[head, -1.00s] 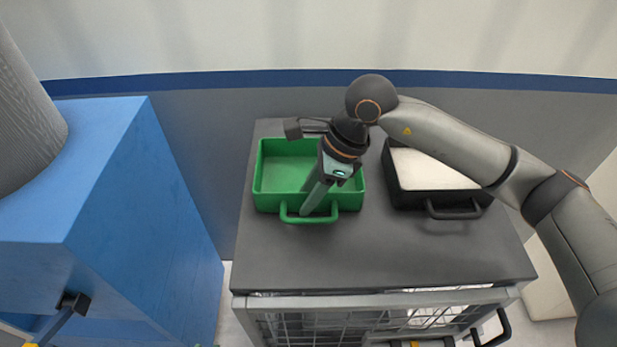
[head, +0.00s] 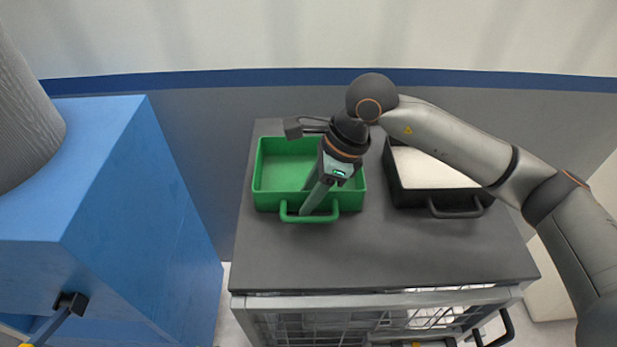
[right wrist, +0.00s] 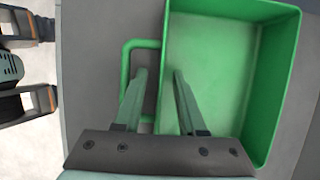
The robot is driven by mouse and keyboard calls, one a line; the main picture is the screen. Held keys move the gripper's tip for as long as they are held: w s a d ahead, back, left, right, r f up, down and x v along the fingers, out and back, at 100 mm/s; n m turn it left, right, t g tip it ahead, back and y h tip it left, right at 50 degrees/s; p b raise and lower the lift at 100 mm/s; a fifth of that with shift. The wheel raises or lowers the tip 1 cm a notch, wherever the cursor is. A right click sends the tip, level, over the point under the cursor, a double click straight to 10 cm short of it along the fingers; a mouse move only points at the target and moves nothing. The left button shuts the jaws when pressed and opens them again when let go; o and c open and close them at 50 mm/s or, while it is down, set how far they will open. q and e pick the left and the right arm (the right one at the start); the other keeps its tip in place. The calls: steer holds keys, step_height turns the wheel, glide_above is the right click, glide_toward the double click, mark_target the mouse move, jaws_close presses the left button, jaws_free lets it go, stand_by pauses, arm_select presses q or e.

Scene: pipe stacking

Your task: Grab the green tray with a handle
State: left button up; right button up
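The green tray (head: 265,182) sits on a dark grey cart top, with its green handle (head: 310,218) on the near side. My right gripper (head: 309,206) points down at the tray's near wall, beside the handle. In the right wrist view the gripper (right wrist: 160,72) is open with a clear gap between its fingers. One finger lies over the handle's loop and the other over the inside of the green tray (right wrist: 215,75), with the wall between them. I cannot tell whether either finger touches the tray. The tray looks empty.
A black tray (head: 400,196) with a white inside and a handle stands to the right on the cart top (head: 380,255). A blue cabinet (head: 130,220) with a grey ribbed cylinder (head: 25,120) on it stands at left. The cart's front is clear on top.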

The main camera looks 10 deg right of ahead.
steer(key=shift+c, duration=0.2)
jaws_close()
stand_by(1.1)
